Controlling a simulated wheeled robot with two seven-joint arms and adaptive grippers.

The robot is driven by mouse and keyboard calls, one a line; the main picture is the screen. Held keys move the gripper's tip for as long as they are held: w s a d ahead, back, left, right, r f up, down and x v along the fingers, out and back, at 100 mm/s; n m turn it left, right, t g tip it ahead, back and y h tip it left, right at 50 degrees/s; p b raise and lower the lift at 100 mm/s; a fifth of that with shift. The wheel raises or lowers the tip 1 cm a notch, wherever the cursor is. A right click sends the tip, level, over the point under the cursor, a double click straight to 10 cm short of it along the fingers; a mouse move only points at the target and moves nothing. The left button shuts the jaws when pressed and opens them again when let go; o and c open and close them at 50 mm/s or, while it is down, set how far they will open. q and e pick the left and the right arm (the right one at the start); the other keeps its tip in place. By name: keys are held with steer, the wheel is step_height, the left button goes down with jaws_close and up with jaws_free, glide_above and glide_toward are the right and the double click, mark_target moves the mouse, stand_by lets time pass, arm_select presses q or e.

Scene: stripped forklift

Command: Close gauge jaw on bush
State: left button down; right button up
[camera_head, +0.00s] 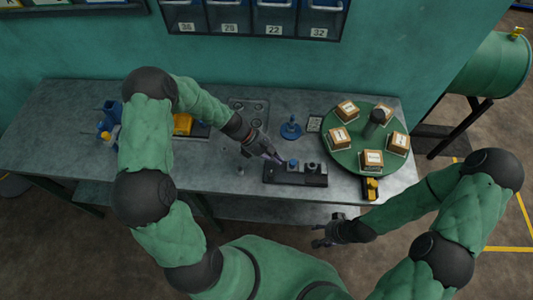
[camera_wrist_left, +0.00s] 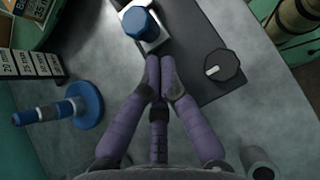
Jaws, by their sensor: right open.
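The gauge (camera_head: 296,182) is a dark flat base near the table's front edge, with a black knob (camera_wrist_left: 222,66) on one side. A blue round piece (camera_wrist_left: 143,24), perhaps the bush, stands at a bright metal block (camera_wrist_left: 152,40) on the base; I cannot tell which part is the jaw. The blue piece also shows in the head view (camera_head: 293,162). My left gripper (camera_wrist_left: 161,78) has its purple fingertips together over the base edge, just beside the metal block; nothing shows between them, and I cannot tell whether they touch it. My right gripper (camera_head: 322,236) is open and empty, in front of the table.
A blue stand (camera_head: 291,128) is behind the gauge. A green turntable (camera_head: 345,150) with several labelled boxes lies to the right, with a yellow-black device (camera_head: 371,189) at its front. A yellow item (camera_head: 183,123) lies left. The table (camera_head: 60,145) is bare at far left.

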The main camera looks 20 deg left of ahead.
arm_select(q)
steer(key=shift+d, duration=0.65)
